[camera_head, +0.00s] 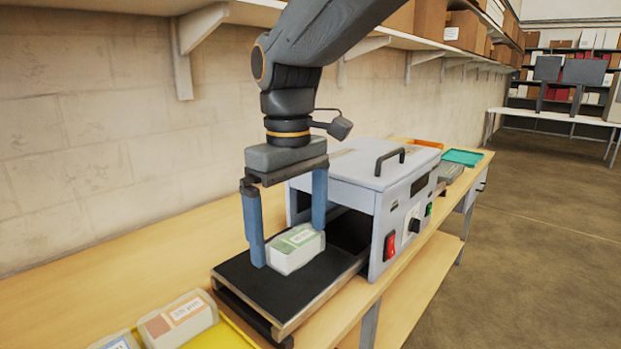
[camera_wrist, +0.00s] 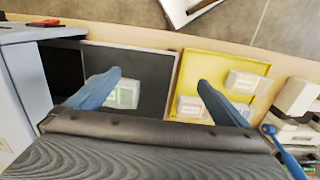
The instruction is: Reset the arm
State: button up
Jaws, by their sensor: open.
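My gripper (camera_head: 288,240) hangs pointing down over the black feed tray of the laminator, its two blue fingers spread wide. In the wrist view the fingers (camera_wrist: 160,92) are also well apart, with nothing held between them. A white pack with a green label (camera_head: 296,249) lies on the black feed tray (camera_head: 262,283), close to the fingers in the head view. The pack also shows in the wrist view (camera_wrist: 126,94), partly hidden behind one finger. The grey laminator (camera_head: 350,172) stands at the tray's far end, with a handle on top and a red switch in front.
A yellow tray (camera_wrist: 207,66) holds several labelled packs, one with an orange label (camera_head: 180,318), at the front left. A wall shelf (camera_head: 240,14) with boxes runs above the bench. A green tray (camera_head: 463,157) lies beyond the laminator. Bare bench lies along the wall.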

jog(key=s+d+f+m, duration=0.2)
jog(key=d+f+m, duration=0.3)
jog(key=d+f, duration=0.5)
jog(key=s+d+f+m, duration=0.3)
jog(key=d+f+m, duration=0.1)
jog(key=d+f, duration=0.6)
jog(key=d, duration=0.3)
jog(key=shift+s+f+m+t, duration=0.25)
jog(key=shift+s+m+t, duration=0.05)
jog(key=shift+m+t, duration=0.1)
